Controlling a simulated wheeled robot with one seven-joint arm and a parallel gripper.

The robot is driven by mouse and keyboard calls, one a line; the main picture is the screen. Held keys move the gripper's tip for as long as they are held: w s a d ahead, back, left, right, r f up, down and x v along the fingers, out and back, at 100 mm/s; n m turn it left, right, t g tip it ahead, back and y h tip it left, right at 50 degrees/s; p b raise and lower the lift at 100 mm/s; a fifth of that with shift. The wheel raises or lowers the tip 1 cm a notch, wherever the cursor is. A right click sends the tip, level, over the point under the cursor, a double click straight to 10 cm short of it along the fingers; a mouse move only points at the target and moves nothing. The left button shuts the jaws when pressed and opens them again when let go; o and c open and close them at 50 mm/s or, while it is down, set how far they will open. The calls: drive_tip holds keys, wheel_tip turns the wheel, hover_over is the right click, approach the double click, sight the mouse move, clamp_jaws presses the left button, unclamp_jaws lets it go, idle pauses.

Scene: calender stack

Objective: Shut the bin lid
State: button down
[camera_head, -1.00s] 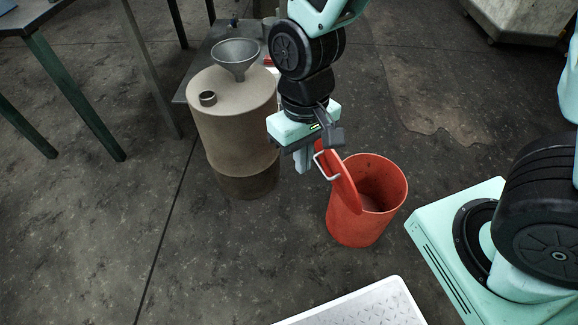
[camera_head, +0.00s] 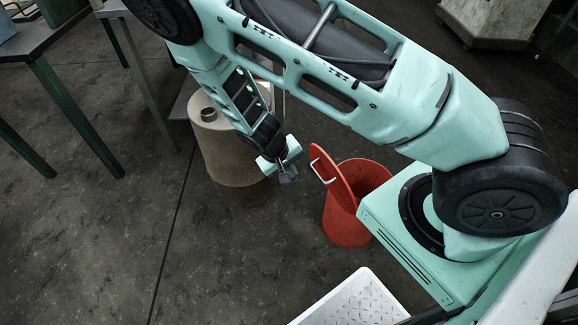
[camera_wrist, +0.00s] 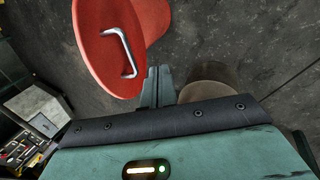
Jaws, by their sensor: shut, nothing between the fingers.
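The red bin (camera_head: 346,222) stands on the floor, its mouth partly showing. Its red lid (camera_head: 331,176) is open, tilted up at the bin's left side, with a pale metal handle (camera_head: 320,170) on its outer face. My gripper (camera_head: 287,177) is shut and empty, to the left of the lid and apart from it. In the wrist view the lid (camera_wrist: 108,45) and its handle (camera_wrist: 122,52) face me, just beyond and left of my closed fingers (camera_wrist: 158,86). My arm hides part of the area behind the bin.
A beige drum (camera_head: 222,140) stands just left of my gripper. A white treaded plate (camera_head: 352,303) lies in front of the bin. A table with green legs (camera_head: 75,118) is at the left. The floor at the lower left is clear.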

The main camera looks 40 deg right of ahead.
sight(326, 183)
drive_tip(key=d+f, duration=0.5)
drive_tip(key=d, duration=0.1)
drive_tip(key=shift+s+d+f, duration=0.15)
drive_tip(key=shift+s+d, duration=0.05)
drive_tip(key=shift+s, duration=0.15)
drive_tip(key=shift+d, duration=0.1)
